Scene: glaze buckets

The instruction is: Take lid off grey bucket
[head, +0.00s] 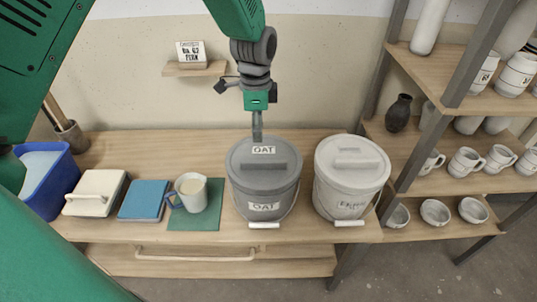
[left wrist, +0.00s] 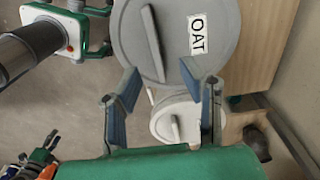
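The dark grey bucket (head: 264,193) stands upright on the wooden bench with its lid (head: 248,177) on. The lid has a raised bar handle (head: 264,168) and an OAT label; a second OAT label is on the bucket's side. My left gripper (head: 257,137) points down at the lid's back edge. In the left wrist view my left gripper (left wrist: 162,78) has its two fingers spread with nothing between them. The lid (left wrist: 178,45) shows just past the fingertips, its handle (left wrist: 153,42) off to the left. I cannot tell whether the fingers touch it.
A white lidded bucket (head: 352,177) stands close to the right. A mug (head: 190,192) on a green mat, a blue book (head: 144,200), a cream box (head: 95,193) and a blue bin (head: 45,181) are to the left. Shelves of pottery (head: 463,173) stand at the right.

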